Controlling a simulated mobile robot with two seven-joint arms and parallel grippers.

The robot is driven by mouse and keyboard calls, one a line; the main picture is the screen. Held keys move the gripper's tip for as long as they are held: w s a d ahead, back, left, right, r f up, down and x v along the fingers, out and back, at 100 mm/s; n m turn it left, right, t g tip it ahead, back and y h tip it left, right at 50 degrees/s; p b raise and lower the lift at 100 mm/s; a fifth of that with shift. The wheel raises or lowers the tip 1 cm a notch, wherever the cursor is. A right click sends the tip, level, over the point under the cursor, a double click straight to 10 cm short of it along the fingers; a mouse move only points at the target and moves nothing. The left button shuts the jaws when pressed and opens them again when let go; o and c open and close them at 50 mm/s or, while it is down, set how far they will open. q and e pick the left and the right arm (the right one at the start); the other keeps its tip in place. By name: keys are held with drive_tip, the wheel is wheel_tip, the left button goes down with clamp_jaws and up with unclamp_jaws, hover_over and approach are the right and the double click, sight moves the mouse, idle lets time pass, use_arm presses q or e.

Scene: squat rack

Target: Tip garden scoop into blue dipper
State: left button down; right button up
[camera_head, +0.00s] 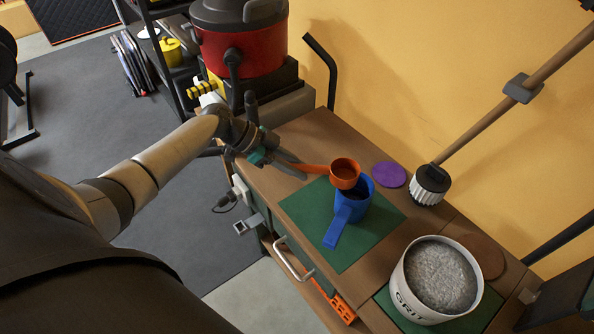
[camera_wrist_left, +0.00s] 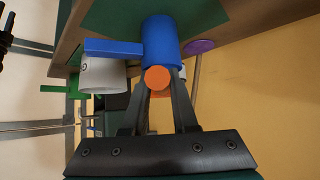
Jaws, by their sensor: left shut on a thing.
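The orange garden scoop (camera_head: 345,174) is held up with its round cup above the back rim of the blue dipper (camera_head: 345,212). The cup looks about level, its opening facing up; I cannot make out its contents. The dipper stands upright on a green mat (camera_head: 300,208), its handle pointing toward the front. Its opening is partly hidden by the scoop. My left gripper (camera_head: 298,168) is shut on the scoop's handle, left of the dipper. In the left wrist view, the scoop's orange end (camera_wrist_left: 157,78) shows between the fingers, with the dipper (camera_wrist_left: 162,40) behind. My right gripper is not in view.
A white grit bucket (camera_head: 405,290) full of grey grain stands at the front right. A purple disc (camera_head: 390,174) and a brush-like pole end (camera_head: 430,184) lie behind the dipper. A red vacuum (camera_head: 240,45) stands at the back left. The yellow wall bounds the bench.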

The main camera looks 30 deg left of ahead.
use_arm(q)
drive_tip(key=shift+r, duration=0.2)
drive_tip(key=shift+r+p, duration=1.1)
drive_tip(key=shift+r, duration=0.25)
